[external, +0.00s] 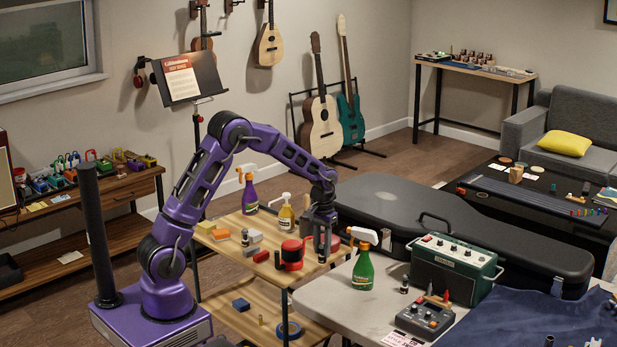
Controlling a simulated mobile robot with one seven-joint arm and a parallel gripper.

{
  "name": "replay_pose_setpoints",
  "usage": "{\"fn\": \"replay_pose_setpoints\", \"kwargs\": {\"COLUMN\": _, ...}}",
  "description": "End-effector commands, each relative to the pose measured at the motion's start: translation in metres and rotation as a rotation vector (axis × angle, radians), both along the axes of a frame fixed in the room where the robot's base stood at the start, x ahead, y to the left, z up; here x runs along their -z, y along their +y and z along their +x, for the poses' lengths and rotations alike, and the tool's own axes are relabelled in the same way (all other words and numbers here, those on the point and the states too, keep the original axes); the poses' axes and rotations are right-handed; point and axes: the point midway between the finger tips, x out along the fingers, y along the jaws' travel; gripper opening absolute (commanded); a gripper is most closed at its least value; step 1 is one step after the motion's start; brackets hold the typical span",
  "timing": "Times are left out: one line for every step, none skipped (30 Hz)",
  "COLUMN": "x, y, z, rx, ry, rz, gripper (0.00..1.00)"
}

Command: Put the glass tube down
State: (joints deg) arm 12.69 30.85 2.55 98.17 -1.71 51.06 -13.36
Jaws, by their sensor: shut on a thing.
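My gripper (322,246) points down over the right front part of a small wooden shelf table (222,233). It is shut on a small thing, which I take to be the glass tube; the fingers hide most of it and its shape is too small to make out. The fingertips are close to the tabletop, and I cannot tell whether the held thing touches it. A red can-like object (292,252) is just left of the gripper.
A purple spray bottle (250,196), a yellow bottle (286,218) and several small blocks (252,237) stand on the same table. Right of it, a pale table (345,303) holds a green spray bottle (363,270) and a green amplifier (455,268). A black guitar case (480,235) lies behind.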

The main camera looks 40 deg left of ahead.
Motion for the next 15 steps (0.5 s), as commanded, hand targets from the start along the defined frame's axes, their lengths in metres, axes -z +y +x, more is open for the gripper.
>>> {"fn": "replay_pose_setpoints", "kwargs": {"x": -0.001, "y": 0.011, "z": 0.006, "rx": -0.013, "ry": -0.001, "rz": 0.000, "gripper": 0.01}}
{"fn": "replay_pose_setpoints", "kwargs": {"x": -0.002, "y": 0.018, "z": 0.010, "rx": -0.019, "ry": -0.002, "rz": 0.000, "gripper": 0.01}}
{"fn": "replay_pose_setpoints", "kwargs": {"x": -0.003, "y": 0.030, "z": 0.016, "rx": -0.030, "ry": -0.002, "rz": 0.001, "gripper": 0.01}}
{"fn": "replay_pose_setpoints", "kwargs": {"x": -0.004, "y": 0.040, "z": 0.021, "rx": -0.040, "ry": -0.002, "rz": 0.001, "gripper": 0.01}}
{"fn": "replay_pose_setpoints", "kwargs": {"x": -0.005, "y": 0.052, "z": 0.026, "rx": -0.050, "ry": -0.001, "rz": 0.001, "gripper": 0.01}}
{"fn": "replay_pose_setpoints", "kwargs": {"x": -0.007, "y": 0.069, "z": 0.033, "rx": -0.064, "ry": -0.002, "rz": 0.001, "gripper": 0.01}}
{"fn": "replay_pose_setpoints", "kwargs": {"x": -0.008, "y": 0.083, "z": 0.038, "rx": -0.074, "ry": -0.002, "rz": 0.001, "gripper": 0.01}}
{"fn": "replay_pose_setpoints", "kwargs": {"x": -0.009, "y": 0.096, "z": 0.042, "rx": -0.085, "ry": -0.002, "rz": 0.001, "gripper": 0.01}}
{"fn": "replay_pose_setpoints", "kwargs": {"x": -0.010, "y": 0.113, "z": 0.047, "rx": -0.096, "ry": -0.001, "rz": 0.001, "gripper": 0.01}}
{"fn": "replay_pose_setpoints", "kwargs": {"x": -0.011, "y": 0.125, "z": 0.050, "rx": -0.105, "ry": -0.001, "rz": 0.000, "gripper": 0.01}}
{"fn": "replay_pose_setpoints", "kwargs": {"x": -0.012, "y": 0.138, "z": 0.053, "rx": -0.113, "ry": -0.002, "rz": 0.000, "gripper": 0.01}}
{"fn": "replay_pose_setpoints", "kwargs": {"x": -0.013, "y": 0.154, "z": 0.057, "rx": -0.125, "ry": -0.002, "rz": 0.000, "gripper": 0.01}}
{"fn": "replay_pose_setpoints", "kwargs": {"x": -0.013, "y": 0.166, "z": 0.058, "rx": -0.133, "ry": -0.001, "rz": 0.000, "gripper": 0.01}}
{"fn": "replay_pose_setpoints", "kwargs": {"x": -0.014, "y": 0.177, "z": 0.060, "rx": -0.140, "ry": -0.002, "rz": 0.000, "gripper": 0.01}}
{"fn": "replay_pose_setpoints", "kwargs": {"x": -0.015, "y": 0.192, "z": 0.062, "rx": -0.149, "ry": -0.001, "rz": 0.000, "gripper": 0.01}}
